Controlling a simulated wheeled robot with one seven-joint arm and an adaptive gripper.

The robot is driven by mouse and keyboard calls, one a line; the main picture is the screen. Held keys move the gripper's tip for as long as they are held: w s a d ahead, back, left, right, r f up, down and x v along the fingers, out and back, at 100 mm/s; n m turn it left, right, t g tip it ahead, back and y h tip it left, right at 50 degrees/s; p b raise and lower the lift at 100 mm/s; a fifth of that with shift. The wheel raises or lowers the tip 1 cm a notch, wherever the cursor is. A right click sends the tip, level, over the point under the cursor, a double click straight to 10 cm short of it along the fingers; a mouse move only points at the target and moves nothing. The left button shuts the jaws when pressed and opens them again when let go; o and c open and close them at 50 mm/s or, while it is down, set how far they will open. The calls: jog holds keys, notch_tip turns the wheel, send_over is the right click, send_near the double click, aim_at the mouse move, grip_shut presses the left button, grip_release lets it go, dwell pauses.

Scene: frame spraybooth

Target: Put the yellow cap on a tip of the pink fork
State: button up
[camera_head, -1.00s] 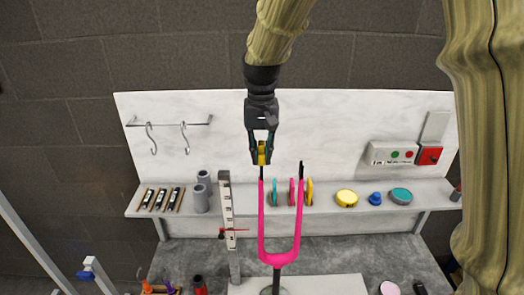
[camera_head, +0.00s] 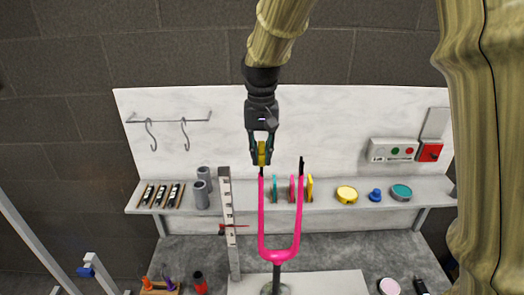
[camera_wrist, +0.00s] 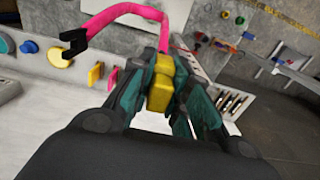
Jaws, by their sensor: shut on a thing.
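The pink fork (camera_head: 279,256) stands upright, with two prongs pointing up and dark tips. Its right tip (camera_head: 301,165) is bare. My gripper (camera_head: 261,160) is shut on the yellow cap (camera_head: 262,154), directly above the left prong. The cap's lower end appears to meet the dark left tip (camera_head: 261,173); I cannot tell whether it is around the tip or only in line with it. In the wrist view the yellow cap (camera_wrist: 161,84) sits between the teal fingers, and the fork (camera_wrist: 128,12) shows behind it, with one dark tip (camera_wrist: 73,42) to the left.
Behind the fork a shelf (camera_head: 330,198) carries coloured discs, a yellow tin (camera_head: 347,195), a blue knob (camera_head: 375,195) and grey cylinders (camera_head: 203,180). A measuring post (camera_head: 230,220) stands left of the fork. A control box (camera_head: 393,150) is on the back panel at right.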

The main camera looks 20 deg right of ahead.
jog(key=shift+f+b, duration=0.3)
jog(key=shift+f, duration=0.85)
dwell(0.4)
jog(key=o, duration=0.8)
